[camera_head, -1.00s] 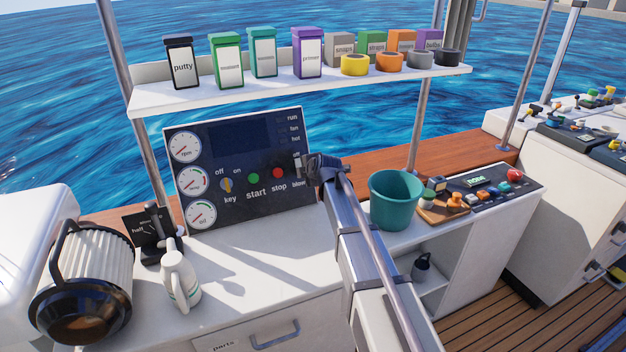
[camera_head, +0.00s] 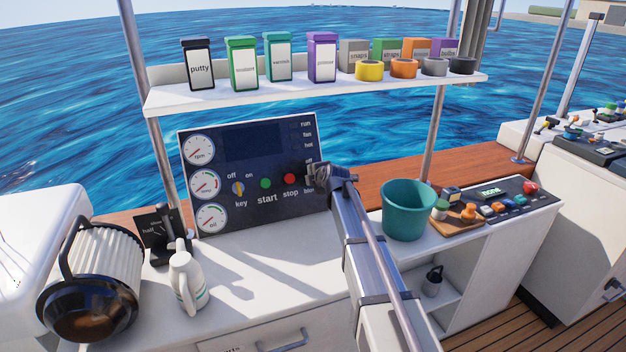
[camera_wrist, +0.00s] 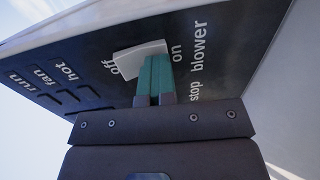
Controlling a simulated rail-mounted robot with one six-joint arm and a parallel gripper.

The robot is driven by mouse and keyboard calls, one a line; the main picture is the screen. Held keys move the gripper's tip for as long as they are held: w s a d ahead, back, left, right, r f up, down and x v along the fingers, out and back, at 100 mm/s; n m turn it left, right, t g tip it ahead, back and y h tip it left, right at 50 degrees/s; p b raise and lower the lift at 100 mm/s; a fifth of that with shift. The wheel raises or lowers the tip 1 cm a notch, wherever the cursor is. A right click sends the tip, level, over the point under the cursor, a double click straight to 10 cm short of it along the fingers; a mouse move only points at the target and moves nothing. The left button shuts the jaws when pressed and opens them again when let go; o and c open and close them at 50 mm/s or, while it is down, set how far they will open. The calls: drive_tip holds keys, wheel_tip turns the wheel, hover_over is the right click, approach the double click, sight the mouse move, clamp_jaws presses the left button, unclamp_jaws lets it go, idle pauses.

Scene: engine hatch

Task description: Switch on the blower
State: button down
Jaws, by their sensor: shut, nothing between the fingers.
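The dark engine panel (camera_head: 255,200) stands behind the white counter, with gauges, a key switch and start and stop buttons. The blower switch is at its right edge, mostly hidden by my gripper (camera_head: 322,176) in the head view. My gripper's teal fingers (camera_wrist: 155,78) are shut and empty, overlapping the "on" end of the lever. I cannot tell whether they touch it.
A teal bucket (camera_head: 408,210) stands right of my arm. A shelf (camera_head: 310,90) of boxes and tape rolls hangs above the panel. A white jug (camera_head: 187,280) and a ribbed lamp-like object (camera_head: 95,285) stand at left. The counter below the panel is largely clear.

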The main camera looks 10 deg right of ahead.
drive_tip(key=shift+d+r+p, duration=0.1)
drive_tip(key=shift+r+p, duration=0.5)
drive_tip(key=shift+r, duration=0.2)
drive_tip(key=f+p+v, duration=0.1)
drive_tip(key=p+v, duration=0.1)
drive_tip(key=v, duration=0.4)
drive_tip(key=s+f+p+v, duration=0.1)
drive_tip(key=f+p+v, duration=0.1)
drive_tip(key=v, duration=0.5)
drive_tip(key=shift+s+d+r, duration=0.2)
drive_tip(key=shift+s, duration=0.35)
